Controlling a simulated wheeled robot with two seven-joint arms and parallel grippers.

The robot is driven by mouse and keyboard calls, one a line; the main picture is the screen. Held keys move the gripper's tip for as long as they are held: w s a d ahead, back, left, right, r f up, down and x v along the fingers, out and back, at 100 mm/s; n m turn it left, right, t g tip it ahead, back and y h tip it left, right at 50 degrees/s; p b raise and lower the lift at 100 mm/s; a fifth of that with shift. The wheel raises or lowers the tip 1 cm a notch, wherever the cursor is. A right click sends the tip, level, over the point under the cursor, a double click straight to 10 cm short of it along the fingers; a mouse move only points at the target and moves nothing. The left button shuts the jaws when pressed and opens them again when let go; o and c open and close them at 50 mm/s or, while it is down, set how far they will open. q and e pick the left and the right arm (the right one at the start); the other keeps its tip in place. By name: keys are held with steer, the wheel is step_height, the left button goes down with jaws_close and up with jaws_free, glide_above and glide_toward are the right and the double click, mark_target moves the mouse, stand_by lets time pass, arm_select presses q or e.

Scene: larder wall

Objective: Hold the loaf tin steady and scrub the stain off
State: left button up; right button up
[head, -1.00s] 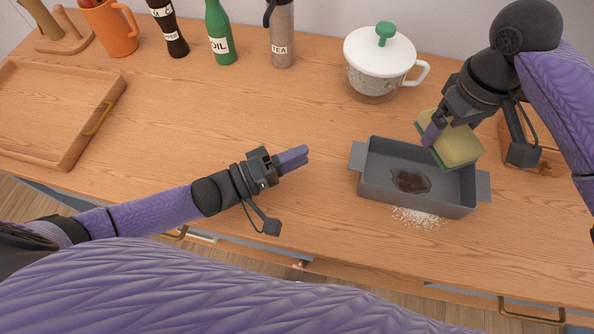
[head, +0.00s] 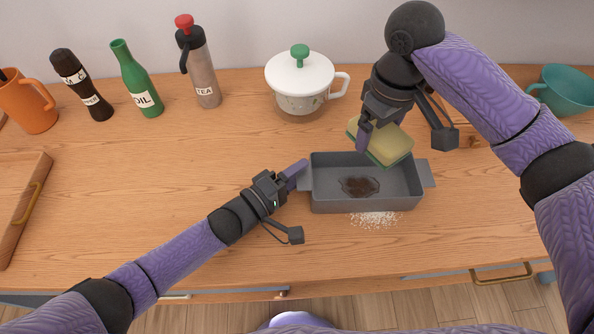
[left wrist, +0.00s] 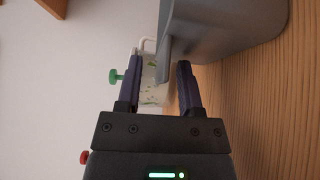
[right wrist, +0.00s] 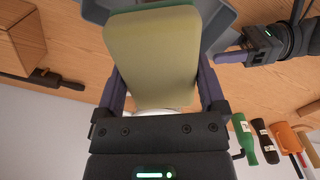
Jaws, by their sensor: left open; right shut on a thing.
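The grey loaf tin (head: 318,198) stands upright on the counter, with a dark brown stain (head: 360,187) on its inside floor. My left gripper (head: 298,172) is open at the tin's left end handle. In the left wrist view, the tin (left wrist: 235,35) is just ahead and its handle (left wrist: 164,72) appears between the open fingertips (left wrist: 160,75). My right gripper (head: 376,128) is shut on a yellow sponge with a green underside (head: 385,143), held tilted above the tin's far wall. The sponge (right wrist: 150,60) fills the space between the fingers in the right wrist view.
White grains (head: 375,219) lie in front of the tin. A lidded white pot (head: 300,100) stands behind it. A tea flask (head: 203,80), green oil bottle (head: 135,85), dark pepper mill (head: 82,90) and orange mug (head: 28,105) line the back left.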

arm_select(q)
jaws_close()
steer(key=shift+f, duration=0.1)
stand_by(2.8)
